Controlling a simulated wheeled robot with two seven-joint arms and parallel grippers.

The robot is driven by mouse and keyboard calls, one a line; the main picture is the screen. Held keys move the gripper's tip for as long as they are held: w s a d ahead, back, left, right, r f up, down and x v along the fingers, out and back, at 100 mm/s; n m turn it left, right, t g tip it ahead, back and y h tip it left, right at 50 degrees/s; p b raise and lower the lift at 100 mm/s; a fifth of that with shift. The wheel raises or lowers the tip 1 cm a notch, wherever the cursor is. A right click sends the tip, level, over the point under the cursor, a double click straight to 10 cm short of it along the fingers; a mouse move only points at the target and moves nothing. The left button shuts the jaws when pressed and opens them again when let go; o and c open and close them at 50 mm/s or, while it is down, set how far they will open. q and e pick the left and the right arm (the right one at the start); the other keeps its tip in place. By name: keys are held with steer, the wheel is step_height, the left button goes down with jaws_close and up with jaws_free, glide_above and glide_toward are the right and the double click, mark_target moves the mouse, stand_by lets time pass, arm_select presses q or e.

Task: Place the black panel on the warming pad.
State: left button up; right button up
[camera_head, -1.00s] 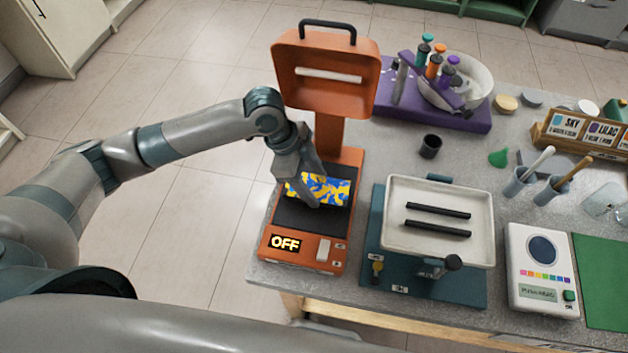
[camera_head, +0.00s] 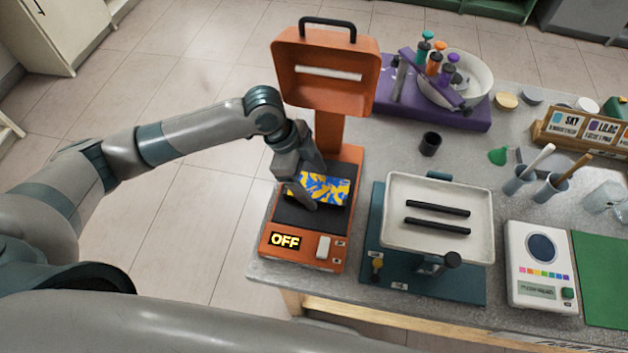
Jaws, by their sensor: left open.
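The warming pad (camera_head: 283,218) is the dark flat bed on the base of an orange heater, whose display reads OFF. A panel with a blue and yellow pattern (camera_head: 328,190) lies on the pad, towards its right side; I see no plain black panel. My left gripper (camera_head: 307,194) is open at the left part of the patterned panel, with one finger in front of it. That finger hides part of the panel, and I cannot tell whether it touches it. My right gripper is out of view.
The heater's orange hood (camera_head: 325,85) stands above and behind the pad. A white tray (camera_head: 400,235) with two black bars stands to the right on a teal base. A black cup (camera_head: 430,144) is behind it. The table's front edge is close to the heater.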

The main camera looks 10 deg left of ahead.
mark_target(304, 184)
arm_select(q)
steer(key=b+v, duration=0.1)
steer(key=v, duration=0.5)
steer(key=shift+a, duration=0.1)
steer(key=shift+a+r+b, duration=0.15)
steer(key=shift+r+b, duration=0.15)
steer(key=shift+r, duration=0.2)
stand_by(0.9)
